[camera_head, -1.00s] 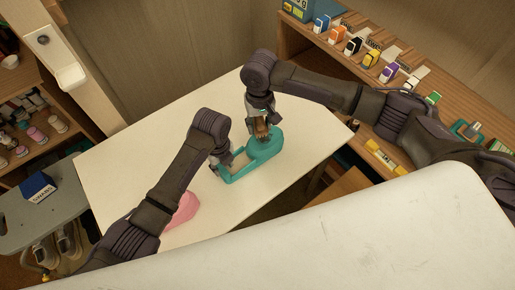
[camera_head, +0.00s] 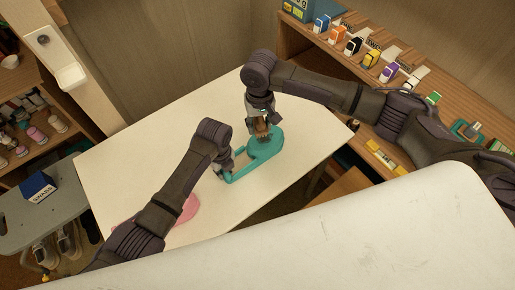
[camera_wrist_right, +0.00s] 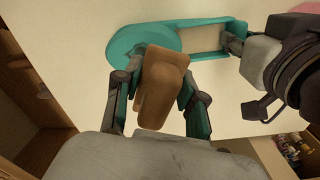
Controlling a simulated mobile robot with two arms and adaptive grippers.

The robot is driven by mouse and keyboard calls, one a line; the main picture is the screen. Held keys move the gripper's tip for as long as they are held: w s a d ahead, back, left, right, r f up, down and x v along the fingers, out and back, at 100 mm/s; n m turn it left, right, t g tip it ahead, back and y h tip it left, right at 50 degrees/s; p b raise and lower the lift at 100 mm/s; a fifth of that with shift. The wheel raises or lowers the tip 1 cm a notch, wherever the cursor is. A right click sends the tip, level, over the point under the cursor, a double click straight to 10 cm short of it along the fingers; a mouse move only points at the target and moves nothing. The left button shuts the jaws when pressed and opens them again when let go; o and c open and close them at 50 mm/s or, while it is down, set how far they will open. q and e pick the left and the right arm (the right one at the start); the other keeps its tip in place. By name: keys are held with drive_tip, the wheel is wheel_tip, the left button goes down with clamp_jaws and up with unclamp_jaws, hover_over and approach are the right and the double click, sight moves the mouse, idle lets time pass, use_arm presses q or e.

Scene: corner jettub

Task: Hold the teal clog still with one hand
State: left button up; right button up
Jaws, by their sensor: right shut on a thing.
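The teal clog (camera_head: 266,147) lies on the white table, its rounded front toward the back right and its open loop toward my left gripper. It also shows at the top of the right wrist view (camera_wrist_right: 140,38). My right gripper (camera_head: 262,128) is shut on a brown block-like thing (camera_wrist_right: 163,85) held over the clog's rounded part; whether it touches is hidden. My left gripper (camera_head: 228,170) is at the far end of the clog's loop. In the right wrist view its fingers (camera_wrist_right: 245,78) look spread, one at the loop's end; a firm hold is not visible.
The white table (camera_head: 120,165) has clear room to the left and back. A pink thing (camera_head: 188,208) lies partly behind my left arm. A wooden shelf (camera_head: 300,32) with several coloured items stands at the right. A grey stool (camera_head: 30,215) with a dark blue box is at the left.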

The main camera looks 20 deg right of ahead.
sight(259, 145)
idle(0.4)
idle(1.6)
drive_tip(key=shift+s+a+f, duration=0.1)
drive_tip(key=shift+f, duration=1.4)
drive_tip(key=shift+s+a+f, duration=0.1)
drive_tip(key=shift+f, duration=1.4)
drive_tip(key=shift+f, duration=1.05)
drive_tip(key=shift+w+d, duration=0.15)
drive_tip(key=shift+d, duration=0.05)
drive_tip(key=shift+w+d+r, duration=0.1)
drive_tip(key=shift+w+d, duration=0.25)
drive_tip(key=shift+d, duration=0.45)
drive_tip(key=shift+w+d+r, duration=0.1)
drive_tip(key=shift+w+d, duration=0.2)
drive_tip(key=shift+d, duration=0.45)
drive_tip(key=shift+w+d+f, duration=0.15)
drive_tip(key=shift+w+d, duration=0.15)
drive_tip(key=shift+d, duration=0.5)
drive_tip(key=shift+w+d+f, duration=0.1)
drive_tip(key=shift+w+d, duration=0.2)
drive_tip(key=shift+d, duration=0.45)
drive_tip(key=shift+s+a, duration=0.45)
drive_tip(key=shift+a, duration=0.65)
drive_tip(key=shift+s+a, duration=0.5)
drive_tip(key=shift+a, duration=0.55)
drive_tip(key=shift+s+a, duration=0.45)
drive_tip(key=shift+a, duration=0.65)
